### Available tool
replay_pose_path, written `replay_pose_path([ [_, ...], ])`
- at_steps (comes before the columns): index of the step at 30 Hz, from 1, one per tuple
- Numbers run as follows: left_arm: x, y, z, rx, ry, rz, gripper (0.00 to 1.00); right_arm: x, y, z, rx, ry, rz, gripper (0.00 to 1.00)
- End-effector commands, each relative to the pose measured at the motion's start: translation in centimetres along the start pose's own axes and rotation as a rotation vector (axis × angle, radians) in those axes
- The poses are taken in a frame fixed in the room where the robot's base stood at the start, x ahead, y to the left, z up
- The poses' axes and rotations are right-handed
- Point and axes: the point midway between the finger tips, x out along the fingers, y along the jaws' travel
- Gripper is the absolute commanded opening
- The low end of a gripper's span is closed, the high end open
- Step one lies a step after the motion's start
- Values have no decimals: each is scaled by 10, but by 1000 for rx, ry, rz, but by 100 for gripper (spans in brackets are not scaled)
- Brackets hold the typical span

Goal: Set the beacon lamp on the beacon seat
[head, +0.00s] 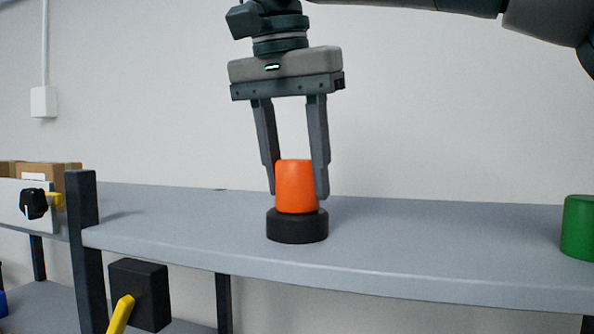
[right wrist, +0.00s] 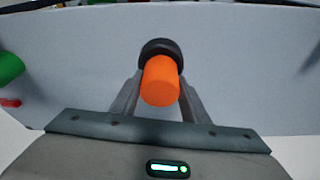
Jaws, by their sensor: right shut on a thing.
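The beacon lamp (head: 296,187) is an orange, slightly tapered cylinder. It stands upright at the black round beacon seat (head: 297,229) on the grey shelf. No gap shows between lamp and seat in the head view; whether it is fully seated I cannot tell. My right gripper (head: 297,190) points down and is shut on the lamp, a finger on each side. In the right wrist view the lamp (right wrist: 161,82) sits between the fingers, with the seat's dark rim (right wrist: 160,46) showing behind it. My left gripper is not in view.
A green cylinder (head: 579,228) stands at the shelf's right end. The grey shelf (head: 430,250) is clear between it and the seat. At the left are a dark post (head: 86,250), a panel with a black knob (head: 34,204), and a black box with a yellow lever (head: 140,293) below the shelf.

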Motion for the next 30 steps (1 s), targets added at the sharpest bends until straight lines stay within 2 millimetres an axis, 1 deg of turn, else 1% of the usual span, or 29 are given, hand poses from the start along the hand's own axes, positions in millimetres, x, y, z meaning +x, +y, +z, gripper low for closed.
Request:
replay_pose_path([
  [2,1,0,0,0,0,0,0,3,0,1,-1,-1,0,17],
  [3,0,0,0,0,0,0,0,2,0,0,-1,0,0,51],
  [4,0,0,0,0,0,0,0,2,0,0,-1,0,1,58],
  [5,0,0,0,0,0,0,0,2,0,0,-1,0,1,60],
  [14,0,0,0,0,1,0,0,1,0,0,0,0,1,60],
  [20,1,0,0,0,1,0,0,-5,0,0,0,1,0,60],
  [26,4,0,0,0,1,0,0,-24,-1,0,1,1,-2,60],
  [30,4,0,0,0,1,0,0,-46,-1,0,1,0,-2,60],
])
